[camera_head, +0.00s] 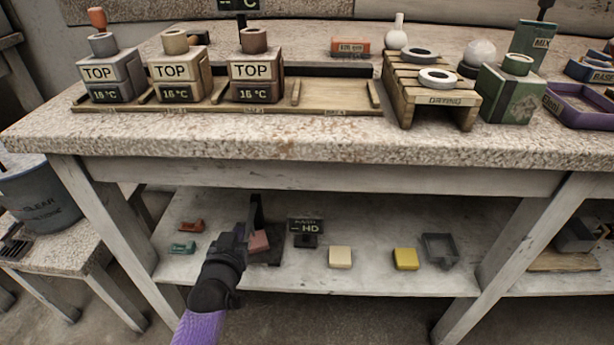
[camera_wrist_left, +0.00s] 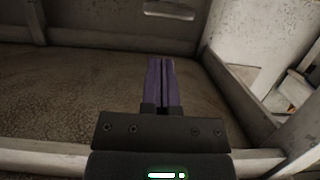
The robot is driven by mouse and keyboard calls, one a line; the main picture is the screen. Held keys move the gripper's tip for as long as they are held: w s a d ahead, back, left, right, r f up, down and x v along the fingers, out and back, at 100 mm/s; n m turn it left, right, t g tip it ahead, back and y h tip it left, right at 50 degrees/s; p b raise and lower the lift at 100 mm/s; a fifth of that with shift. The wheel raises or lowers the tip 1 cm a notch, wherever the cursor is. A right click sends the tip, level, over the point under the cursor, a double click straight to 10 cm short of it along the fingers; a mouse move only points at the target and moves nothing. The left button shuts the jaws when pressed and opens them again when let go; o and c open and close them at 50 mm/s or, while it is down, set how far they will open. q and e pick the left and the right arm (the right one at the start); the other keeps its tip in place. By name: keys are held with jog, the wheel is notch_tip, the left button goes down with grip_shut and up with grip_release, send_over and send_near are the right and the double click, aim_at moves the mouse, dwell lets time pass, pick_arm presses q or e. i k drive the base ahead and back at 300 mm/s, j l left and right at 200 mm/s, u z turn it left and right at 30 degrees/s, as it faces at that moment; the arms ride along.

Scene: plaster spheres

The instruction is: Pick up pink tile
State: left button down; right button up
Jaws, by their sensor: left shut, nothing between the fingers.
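The pink tile (camera_head: 259,242) is on the lower shelf in the head view, on a dark flat base (camera_head: 268,257). My left gripper and wrist cover part of its left side. My left gripper (camera_head: 243,231) reaches in from below, just left of the tile. Whether it touches the tile I cannot tell. In the wrist view its purple fingers (camera_wrist_left: 161,66) are shut together with nothing between them, and the tile cannot be made out there. My right gripper is not in view.
The lower shelf (camera_head: 375,270) also holds a cream tile (camera_head: 340,257), a yellow tile (camera_head: 405,259), a small black HD sign (camera_head: 306,228), a grey open frame (camera_head: 440,248), and small red (camera_head: 191,227) and green (camera_head: 182,247) pieces. The thick tabletop (camera_head: 300,147) overhangs the shelf.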

aim_at(260, 243)
jog(key=k, duration=1)
